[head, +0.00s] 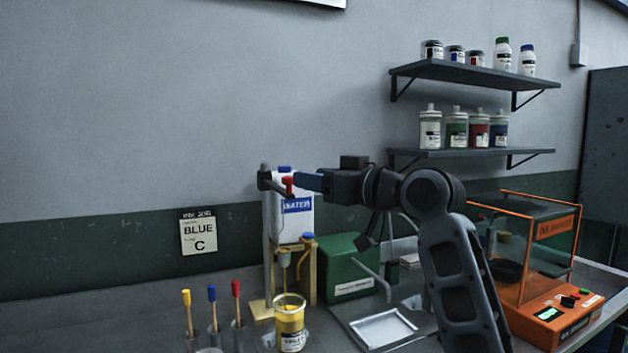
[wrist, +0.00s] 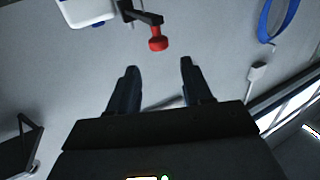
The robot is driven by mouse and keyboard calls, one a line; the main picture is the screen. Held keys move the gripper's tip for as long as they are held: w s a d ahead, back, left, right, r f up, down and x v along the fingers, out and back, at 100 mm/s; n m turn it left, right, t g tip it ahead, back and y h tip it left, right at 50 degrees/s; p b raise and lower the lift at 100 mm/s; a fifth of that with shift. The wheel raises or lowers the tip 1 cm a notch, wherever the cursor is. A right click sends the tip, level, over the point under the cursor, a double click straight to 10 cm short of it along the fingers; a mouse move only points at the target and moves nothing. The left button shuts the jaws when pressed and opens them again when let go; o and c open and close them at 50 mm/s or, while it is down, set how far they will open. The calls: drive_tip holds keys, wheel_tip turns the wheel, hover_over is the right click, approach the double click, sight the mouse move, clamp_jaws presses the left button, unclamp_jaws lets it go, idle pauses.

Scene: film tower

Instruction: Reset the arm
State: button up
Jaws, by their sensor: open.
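My arm reaches left across the bench in the head view. My gripper (head: 308,182) points left, level with a red knob (head: 287,184) on the dark arm of a stand beside a white water container (head: 298,222). In the wrist view my gripper (wrist: 159,68) has its two fingers apart, with nothing between them. The red knob (wrist: 158,40) shows just beyond the fingertips, roughly centred in the gap. I cannot tell from these frames how far the knob is from the fingertips.
A beaker of yellow liquid (head: 290,325) stands below the gripper. Several coloured-tip droppers (head: 212,310) stand front left. A green box (head: 348,270), a metal tray (head: 383,329) and an orange-framed machine (head: 540,245) lie right. Shelves (head: 470,153) hold bottles.

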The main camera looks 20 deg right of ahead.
drive_tip(key=s+a+f+m+h, duration=0.1)
drive_tip(key=s+f+m+h, duration=0.1)
drive_tip(key=s+f, duration=0.6)
drive_tip(key=s+a+f+m+h, duration=0.15)
drive_tip(key=s+f, duration=0.35)
drive_tip(key=f, duration=0.7)
drive_tip(key=s+f+m+h, duration=0.25)
drive_tip(key=s+f, duration=0.35)
drive_tip(key=f, duration=0.5)
drive_tip(key=s+f+g+h, duration=0.1)
drive_tip(key=s+f, duration=0.2)
drive_tip(key=s, duration=0.7)
drive_tip(key=s+f, duration=0.3)
drive_tip(key=s, duration=0.6)
drive_tip(key=s+r, duration=0.2)
drive_tip(key=s, duration=0.6)
drive_tip(key=s+r+n, duration=0.1)
drive_tip(key=s+r, duration=0.1)
drive_tip(key=s, duration=0.6)
drive_tip(key=shift+s+a+r+g, duration=0.15)
drive_tip(key=shift+a+r+g, duration=0.1)
drive_tip(key=shift+r+g, duration=0.15)
